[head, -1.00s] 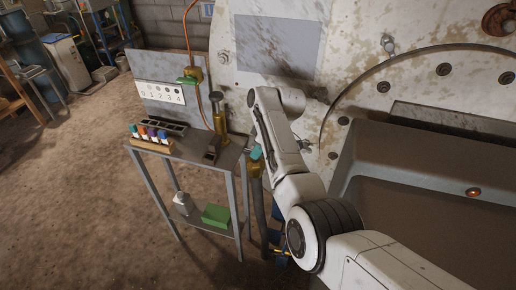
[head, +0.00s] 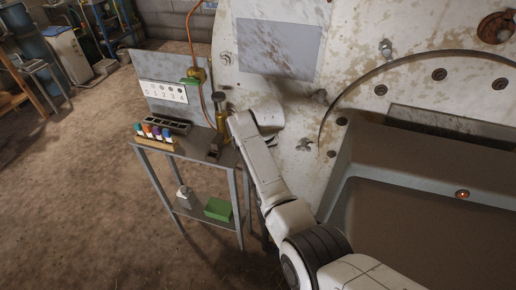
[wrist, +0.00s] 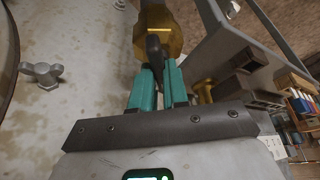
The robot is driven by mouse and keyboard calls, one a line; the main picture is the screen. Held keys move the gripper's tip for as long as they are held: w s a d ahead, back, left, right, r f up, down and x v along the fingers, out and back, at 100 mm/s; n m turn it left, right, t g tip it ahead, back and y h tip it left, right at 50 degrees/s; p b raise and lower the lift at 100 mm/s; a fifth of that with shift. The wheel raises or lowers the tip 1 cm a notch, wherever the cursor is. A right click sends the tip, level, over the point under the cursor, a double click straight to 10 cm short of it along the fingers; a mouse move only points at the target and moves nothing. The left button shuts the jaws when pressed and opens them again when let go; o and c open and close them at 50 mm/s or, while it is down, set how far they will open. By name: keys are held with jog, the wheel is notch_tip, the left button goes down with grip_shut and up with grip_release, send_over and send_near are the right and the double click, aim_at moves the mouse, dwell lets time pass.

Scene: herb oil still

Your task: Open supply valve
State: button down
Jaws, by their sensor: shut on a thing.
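In the wrist view, a brass valve body (wrist: 157,25) on a pipe fills the top middle. A dark lever handle (wrist: 154,48) comes down from it towards me. My gripper (wrist: 157,72) has teal fingers on both sides of this handle and is shut on it. I cannot tell the lever's exact angle to the pipe. In the head view, my white arm covers the gripper and this valve. Another brass valve with a green handle (head: 190,80) sits on an orange hose at the back panel.
A metal table (head: 178,146) stands left of my arm with a rack of coloured vials (head: 153,139) and a brass cylinder (head: 221,121). A green box (head: 217,208) lies on its lower shelf. The large stained metal plate (head: 350,85) is close on the right.

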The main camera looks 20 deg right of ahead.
jog(key=m, duration=0.1)
jog(key=m+h+b, duration=0.1)
jog(key=m, duration=0.2)
jog(key=shift+a+f+g+h+b, duration=0.2)
jog(key=shift+f+g+h+b, duration=0.1)
jog(key=shift+f+h+b, duration=0.1)
jog(key=shift+r+m+g+h+b, duration=0.15)
jog(key=shift+m+g+h+b, duration=0.25)
jog(key=shift+m+b, duration=0.95)
jog(key=shift+m+p, duration=0.35)
jog(key=shift+m, duration=0.2)
jog(key=c, duration=1.1)
grip_release()
jog(key=shift+a+r, duration=0.1)
jog(key=shift+w, duration=0.1)
jog(key=shift+r, duration=0.1)
jog(key=v, duration=1)
jog(key=shift+s+a+r, duration=0.2)
jog(key=shift+s, duration=0.05)
